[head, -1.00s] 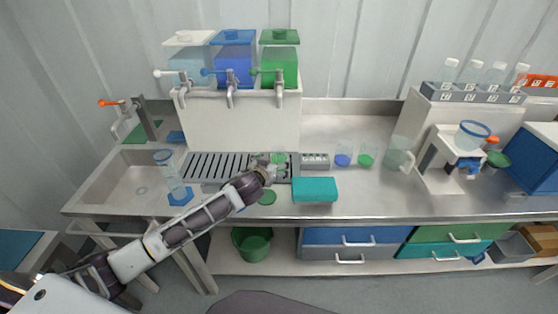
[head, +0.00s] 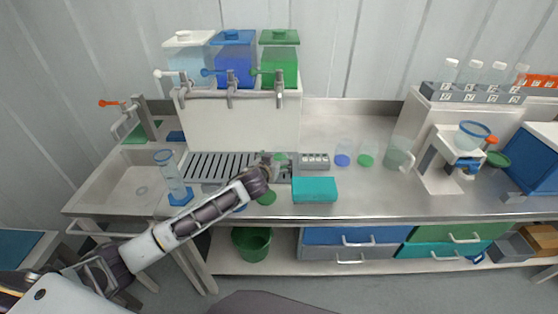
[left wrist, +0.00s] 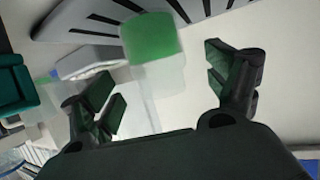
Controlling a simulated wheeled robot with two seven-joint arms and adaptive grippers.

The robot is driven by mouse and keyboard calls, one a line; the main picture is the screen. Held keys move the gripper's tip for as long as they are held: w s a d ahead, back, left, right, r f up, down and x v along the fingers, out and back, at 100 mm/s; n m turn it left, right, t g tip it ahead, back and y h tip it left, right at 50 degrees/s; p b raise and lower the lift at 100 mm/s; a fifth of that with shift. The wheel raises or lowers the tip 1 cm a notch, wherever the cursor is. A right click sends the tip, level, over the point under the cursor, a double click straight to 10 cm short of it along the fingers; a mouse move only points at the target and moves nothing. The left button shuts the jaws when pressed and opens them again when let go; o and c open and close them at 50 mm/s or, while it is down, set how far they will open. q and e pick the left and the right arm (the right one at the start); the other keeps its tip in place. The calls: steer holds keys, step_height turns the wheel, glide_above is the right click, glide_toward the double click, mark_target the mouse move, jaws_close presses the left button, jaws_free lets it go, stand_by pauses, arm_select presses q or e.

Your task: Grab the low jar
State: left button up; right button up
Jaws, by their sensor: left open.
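A small clear jar with a green part (head: 280,157) stands at the right end of the slotted drain grate in the head view. I take it for the low jar. In the left wrist view, the clear jar with its green part (left wrist: 152,38) lies ahead of and partly between the fingers. My left gripper (head: 270,163) is at the jar's left in the head view. Its two fingers (left wrist: 162,95) are apart, with no visible grip on the jar. The jar's contact with the fingers cannot be told. My right gripper is not in view.
The drain grate (head: 208,166) lies left of the gripper. A teal box (head: 314,189) sits in front and right, and a grey rack (head: 314,160) right. Beakers with blue (head: 342,160) and green (head: 366,160) bottoms stand further right.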

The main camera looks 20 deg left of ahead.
mark_target(277, 158)
arm_select(q)
steer(key=shift+w+d, duration=0.1)
steer(key=shift+w, duration=0.6)
steer(key=shift+w+f, duration=0.25)
steer(key=shift+w, duration=0.4)
steer(key=shift+w+f, duration=0.35)
steer(key=shift+w, duration=0.25)
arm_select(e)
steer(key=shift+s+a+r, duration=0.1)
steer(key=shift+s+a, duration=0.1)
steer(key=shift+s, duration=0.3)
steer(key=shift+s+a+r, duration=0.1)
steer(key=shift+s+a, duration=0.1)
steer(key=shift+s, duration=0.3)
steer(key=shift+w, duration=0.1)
